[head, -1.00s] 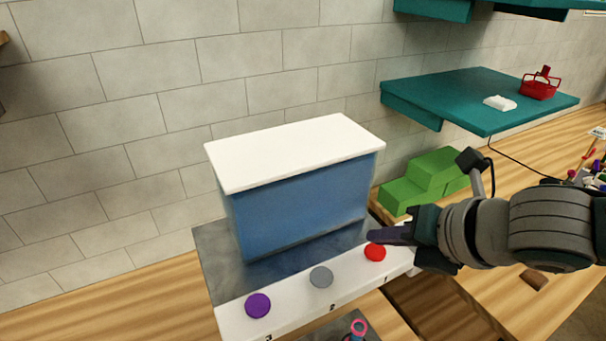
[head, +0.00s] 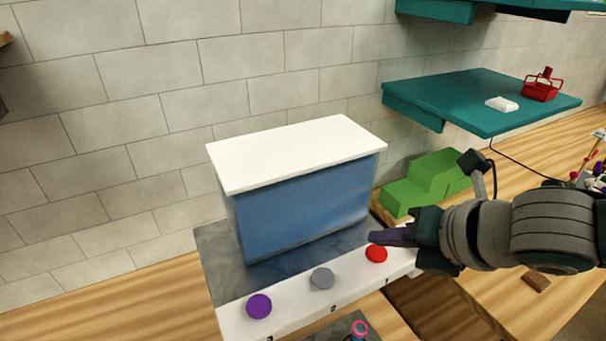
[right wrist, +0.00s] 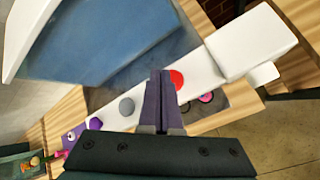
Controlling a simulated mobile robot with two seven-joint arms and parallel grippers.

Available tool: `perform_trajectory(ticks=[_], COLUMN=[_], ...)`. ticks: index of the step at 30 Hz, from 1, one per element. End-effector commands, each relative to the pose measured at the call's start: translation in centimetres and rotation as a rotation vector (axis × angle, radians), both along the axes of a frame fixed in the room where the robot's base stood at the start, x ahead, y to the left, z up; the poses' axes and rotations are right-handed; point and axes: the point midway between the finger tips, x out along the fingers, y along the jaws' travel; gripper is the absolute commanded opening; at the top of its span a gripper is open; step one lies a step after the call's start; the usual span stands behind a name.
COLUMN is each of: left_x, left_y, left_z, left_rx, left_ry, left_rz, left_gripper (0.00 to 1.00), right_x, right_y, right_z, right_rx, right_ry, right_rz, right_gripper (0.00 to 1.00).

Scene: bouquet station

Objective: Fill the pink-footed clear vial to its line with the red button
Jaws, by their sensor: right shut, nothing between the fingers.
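The red button (head: 376,254) is at the right end of the white front strip of a blue, white-topped dispenser (head: 305,215). My right gripper (head: 374,237) is shut and empty, its fingertips close to the red button; I cannot tell whether they touch it. In the right wrist view the closed fingers (right wrist: 160,76) lie just beside the red button (right wrist: 177,79). A pink ring (head: 359,327) shows at the head view's bottom edge, and a pink ring (right wrist: 206,97) shows beyond the strip in the wrist view. I cannot make out the clear vial or its line. My left gripper is out of view.
A grey button (head: 322,278) and a purple button (head: 259,306) sit left along the strip. Green steps (head: 425,182) stand behind my right arm. A teal shelf (head: 470,97) holds a red basket (head: 541,88) and a white item (head: 502,104).

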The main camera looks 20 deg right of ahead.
Motion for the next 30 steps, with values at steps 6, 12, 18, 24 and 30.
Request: perform_trajectory(ticks=[6,12,18,24,30], left_x=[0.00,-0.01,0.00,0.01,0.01], left_y=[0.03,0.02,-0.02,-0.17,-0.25], left_z=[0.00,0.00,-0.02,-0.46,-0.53], left_rx=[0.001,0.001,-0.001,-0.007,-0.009], left_ry=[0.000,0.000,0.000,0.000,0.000], left_rz=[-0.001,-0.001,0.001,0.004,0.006], left_gripper=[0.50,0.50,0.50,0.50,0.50], right_x=[0.00,0.00,-0.01,-0.02,0.00], right_y=[0.00,0.00,0.00,0.00,-0.01], right_z=[0.00,0.00,-0.03,-0.69,-0.88], right_rx=[0.000,0.000,0.000,-0.001,-0.001], right_ry=[0.000,0.000,0.000,0.001,0.001], right_rz=[0.000,0.000,0.000,0.001,-0.001], right_gripper=[0.00,0.00,0.00,0.00,0.00])
